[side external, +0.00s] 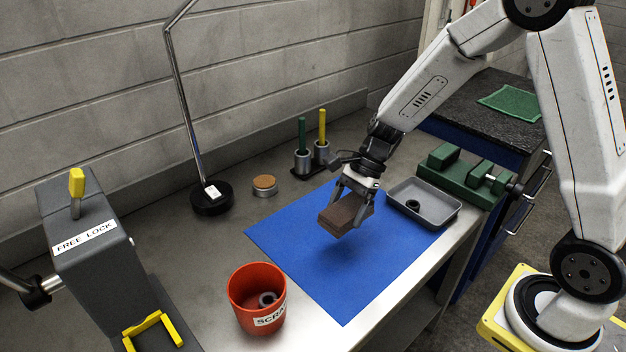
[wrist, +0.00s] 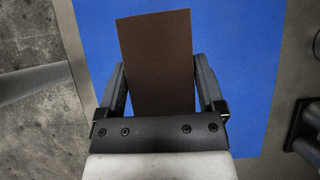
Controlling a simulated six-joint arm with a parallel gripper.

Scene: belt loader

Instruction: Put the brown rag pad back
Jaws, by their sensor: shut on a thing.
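The brown rag pad (side external: 340,216) is a dark brown block. My gripper (side external: 352,205) is shut on it and holds it over the blue mat (side external: 290,239). A shadow lies on the mat below it, so the pad seems to be above the surface. In the wrist view the pad (wrist: 157,60) sticks out forward between the two fingers of my gripper (wrist: 160,88), with blue mat behind it.
A grey tray (side external: 447,213) with a dark ring stands right of the mat, near a green vise (side external: 447,178). A red scrap bin (side external: 240,318) stands front left. Behind are a round tin (side external: 264,187), two upright handles in holders (side external: 303,160) and a lamp base (side external: 212,203).

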